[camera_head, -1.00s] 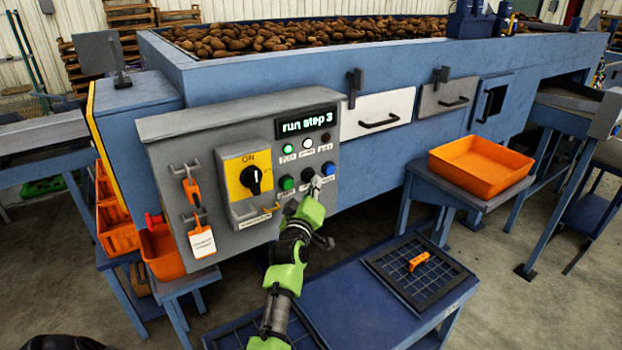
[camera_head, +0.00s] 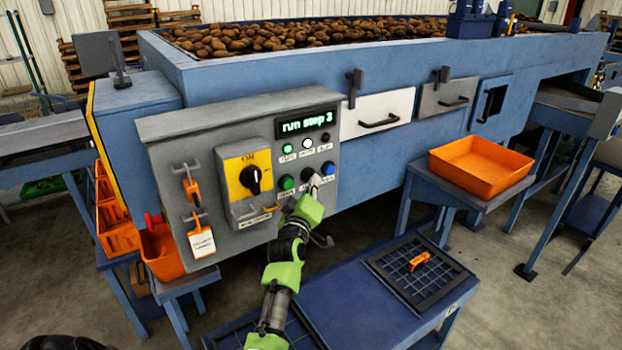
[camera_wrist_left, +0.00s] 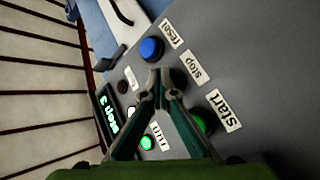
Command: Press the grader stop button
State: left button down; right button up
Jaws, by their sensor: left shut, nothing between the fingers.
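The grader's grey control panel (camera_head: 215,130) faces me. The dark stop button (camera_head: 307,174) sits between the green start button (camera_head: 286,182) and the blue reset button (camera_head: 328,168). In the left wrist view the stop button (camera_wrist_left: 178,78) shows beside its "stop" label (camera_wrist_left: 194,65), partly covered by the fingers. My left gripper (camera_head: 314,183) is shut and empty, its fingertips right at the stop button. In the left wrist view the fingertips (camera_wrist_left: 160,76) meet over the button's edge; I cannot tell whether they touch or press it. My right gripper is not in view.
The yellow ON switch (camera_head: 244,177) and hanging orange padlock tags are left of the buttons. A blue table (camera_head: 345,300) stands below; an orange tray (camera_head: 480,167) is at right.

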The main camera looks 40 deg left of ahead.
pick_arm(q)
jog(key=shift+a+r, duration=0.1)
jog(key=shift+a, duration=0.05)
dwell(0.3)
jog(key=shift+s+d+p, duration=0.35)
jog(key=shift+d+p, duration=0.2)
jog(key=shift+d, duration=0.25)
jog(key=d, duration=0.1)
jog(key=s+d+p, duration=0.1)
jog(key=d, duration=0.1)
jog(key=s+d+p, duration=0.1)
jog(key=shift+d, duration=0.35)
